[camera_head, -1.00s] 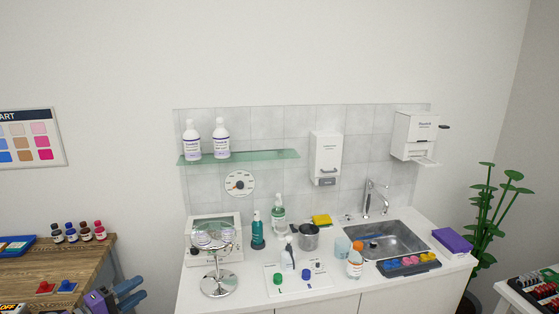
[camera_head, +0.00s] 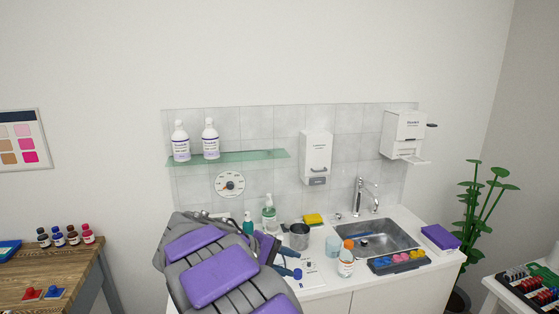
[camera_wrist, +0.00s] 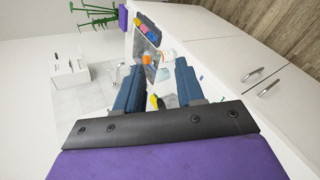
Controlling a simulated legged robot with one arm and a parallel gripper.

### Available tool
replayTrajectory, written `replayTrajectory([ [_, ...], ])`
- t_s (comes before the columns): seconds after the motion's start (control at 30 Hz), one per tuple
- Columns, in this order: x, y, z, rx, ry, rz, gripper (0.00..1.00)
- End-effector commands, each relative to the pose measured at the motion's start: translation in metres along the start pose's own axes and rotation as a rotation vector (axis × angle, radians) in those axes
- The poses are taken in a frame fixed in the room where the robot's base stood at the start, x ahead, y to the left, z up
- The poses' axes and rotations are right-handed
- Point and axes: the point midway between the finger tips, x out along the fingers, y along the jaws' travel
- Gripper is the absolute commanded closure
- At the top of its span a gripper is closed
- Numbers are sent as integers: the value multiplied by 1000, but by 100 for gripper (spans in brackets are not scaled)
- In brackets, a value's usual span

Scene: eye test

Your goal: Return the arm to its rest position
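My arm, grey with purple panels, rises from the bottom of the head view and covers the left part of the counter. My gripper (camera_head: 297,263) shows just past it, its blue fingers pointing right, over or in front of the white counter (camera_head: 330,300). In the wrist view the two blue fingers of my gripper (camera_wrist: 159,66) stand apart with nothing held between them. The counter's items show beyond them. The round mirror and most of the white device at the counter's left are hidden behind my arm.
The sink (camera_head: 385,240) lies to the right. A wooden table (camera_head: 50,270) with small bottles stands left. A glass shelf (camera_head: 250,156) hangs above.

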Motion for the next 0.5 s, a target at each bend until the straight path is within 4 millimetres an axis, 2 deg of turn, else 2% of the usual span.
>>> replayTrajectory([
  [0.03,12,5,24,18,-22,-44,62],
  [0.2,40,1,96,72,-83,-202,62],
  [0.37,53,-18,158,132,-127,-348,62],
  [0.5,57,-40,211,198,-155,-481,62],
])
